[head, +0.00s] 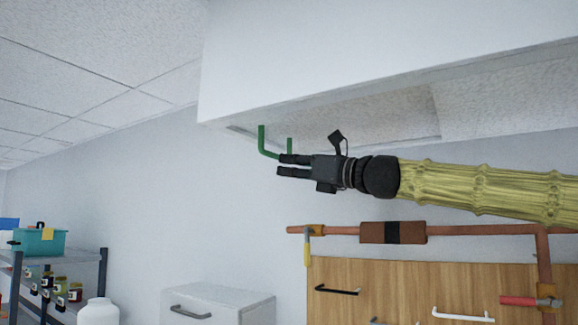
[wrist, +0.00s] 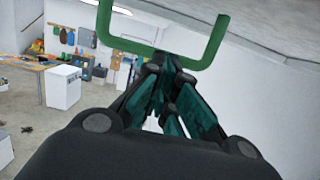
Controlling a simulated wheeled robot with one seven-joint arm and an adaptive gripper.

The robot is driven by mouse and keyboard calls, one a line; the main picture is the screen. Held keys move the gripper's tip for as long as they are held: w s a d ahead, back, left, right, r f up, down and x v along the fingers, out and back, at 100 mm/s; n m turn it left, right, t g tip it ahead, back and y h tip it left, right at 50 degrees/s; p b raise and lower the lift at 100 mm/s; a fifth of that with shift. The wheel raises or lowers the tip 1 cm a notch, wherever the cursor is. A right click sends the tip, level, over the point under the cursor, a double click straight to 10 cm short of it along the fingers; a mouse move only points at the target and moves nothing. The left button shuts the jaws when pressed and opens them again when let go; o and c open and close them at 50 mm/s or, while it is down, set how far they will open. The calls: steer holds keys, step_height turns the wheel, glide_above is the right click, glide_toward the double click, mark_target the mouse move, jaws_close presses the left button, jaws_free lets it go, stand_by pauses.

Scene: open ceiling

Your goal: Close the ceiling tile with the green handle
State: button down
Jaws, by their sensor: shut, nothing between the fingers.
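The green handle (head: 262,141) is a U-shaped bar hanging under the white overhead box. It also shows large at the top of the wrist view (wrist: 150,48). A speckled white ceiling tile (head: 385,117) shows on the underside of the box, with a visible edge at its right; I cannot tell how far it stands open. My gripper (head: 280,165) points left and is shut with nothing held. Its fingertips are at the lower part of the handle in the head view, and just below its bar in the wrist view (wrist: 165,55). Contact is unclear.
A copper pipe (head: 460,230) runs along the wall below my arm, above a wooden panel (head: 340,275) with handles. A white cabinet (head: 220,300) and a shelf with a teal box (head: 38,241) stand lower left. The space left of my gripper is clear.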

steer(key=b+v, duration=0.3)
steer(key=v, duration=1.1)
steer(key=shift+r+b, duration=0.15)
steer(key=shift+b, duration=0.15)
steer(key=shift+d, duration=0.1)
